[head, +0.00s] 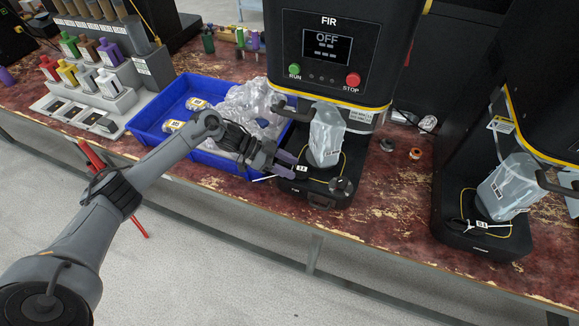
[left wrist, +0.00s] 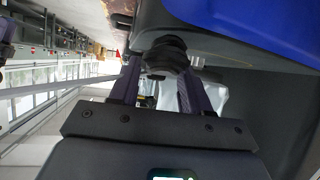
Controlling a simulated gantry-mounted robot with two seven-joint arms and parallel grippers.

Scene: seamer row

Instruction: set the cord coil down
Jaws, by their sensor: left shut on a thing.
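My left gripper (head: 288,167) reaches in from the left over the front left of the middle machine's black base (head: 320,199). Its purple fingers are shut on the cord coil, whose small pale tag (head: 302,169) shows at the fingertips.
A clear jar (head: 325,135) stands on the base just right of the gripper. A blue tray (head: 150,119) with bagged items lies under my forearm. A second machine (head: 480,235) with a jar stands at right.

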